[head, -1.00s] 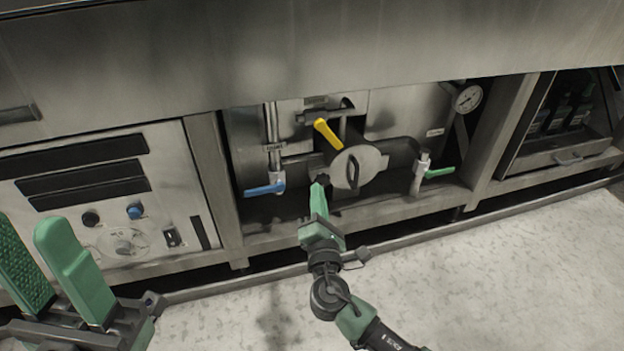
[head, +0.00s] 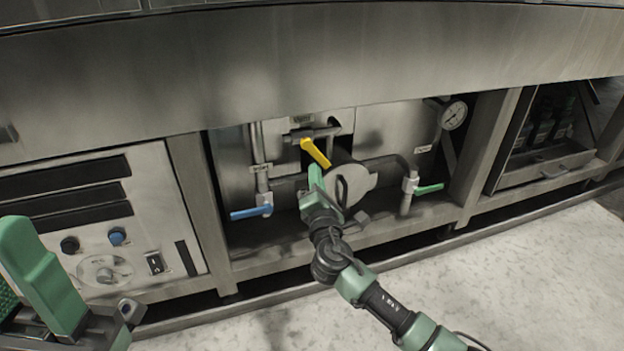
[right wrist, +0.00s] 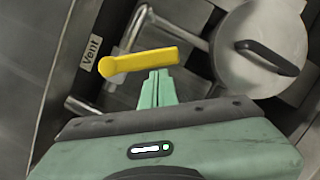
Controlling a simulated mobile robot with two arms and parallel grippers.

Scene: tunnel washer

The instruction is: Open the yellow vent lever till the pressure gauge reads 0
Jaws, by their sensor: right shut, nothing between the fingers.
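The yellow vent lever (head: 316,153) sits on a valve under the machine's front panel, slanting down to the right in the head view. In the right wrist view the lever (right wrist: 145,63) lies across, just beyond my fingertips, by a "Vent" label (right wrist: 91,53). My right gripper (head: 315,172) is shut and empty, its tips just below the lever's free end; touching or apart, I cannot tell. The pressure gauge (head: 454,115) is at the upper right; its reading is too small to tell. My left gripper (head: 22,280) is open at the lower left, partly cut off.
A blue-handled valve (head: 251,212) is left of the lever and a green-handled valve (head: 429,188) is to the right. A round cover with a dark handle (head: 350,184) is close beside my right gripper. A control panel (head: 103,220) stands at the left. The light floor in front is clear.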

